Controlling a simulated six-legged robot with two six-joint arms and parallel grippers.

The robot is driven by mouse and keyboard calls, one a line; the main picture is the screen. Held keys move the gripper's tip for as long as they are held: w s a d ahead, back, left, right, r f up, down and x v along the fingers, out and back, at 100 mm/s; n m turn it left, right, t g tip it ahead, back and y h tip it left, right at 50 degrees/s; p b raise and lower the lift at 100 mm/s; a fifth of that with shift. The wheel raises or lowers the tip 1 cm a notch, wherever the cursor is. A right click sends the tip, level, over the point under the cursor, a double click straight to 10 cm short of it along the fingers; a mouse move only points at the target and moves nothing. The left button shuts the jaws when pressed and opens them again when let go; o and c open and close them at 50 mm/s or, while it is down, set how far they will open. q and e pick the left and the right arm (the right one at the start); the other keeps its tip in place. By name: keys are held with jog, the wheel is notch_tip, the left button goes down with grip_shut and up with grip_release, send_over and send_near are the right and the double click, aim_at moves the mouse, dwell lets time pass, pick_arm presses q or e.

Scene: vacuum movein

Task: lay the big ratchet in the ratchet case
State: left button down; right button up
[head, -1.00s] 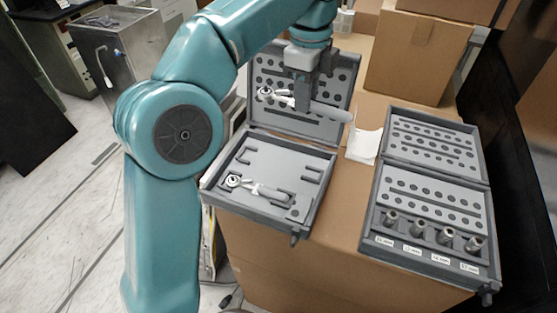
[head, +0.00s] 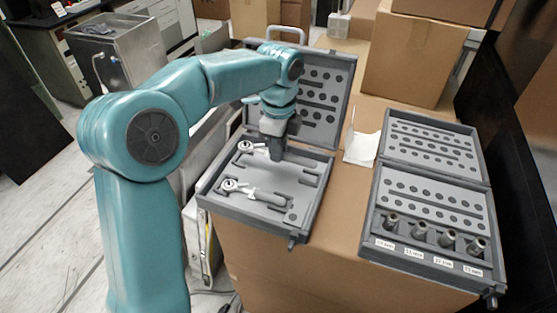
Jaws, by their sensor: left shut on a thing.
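The ratchet case (head: 218,203) stands open on the cardboard box at the centre, its lid raised at the back. A smaller ratchet (head: 252,190) lies in the front part of its tray. My left gripper (head: 277,157) points down over the back part of the tray. It is shut on the big ratchet (head: 246,146), whose round head shows to the left of the fingers. The gripper hides most of the ratchet's handle. I cannot tell whether the ratchet touches the tray floor. My right gripper is not in view.
A second open case (head: 430,262) with several sockets and white labels stands to the right. A white paper (head: 361,147) lies between the cases. Large cardboard boxes (head: 411,58) stand behind. The case's raised lid (head: 325,100) is close behind my left gripper.

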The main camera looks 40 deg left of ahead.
pick_arm(q)
jog(key=shift+f, duration=1.95)
jog(key=shift+d+f, duration=0.1)
jog(key=shift+f, duration=0.15)
jog(key=c, duration=1)
grip_release()
notch_tip(320, 180, up, 12)
jog(key=shift+r+p, duration=0.1)
jog(key=shift+p, duration=0.35)
jog(key=shift+r, duration=0.15)
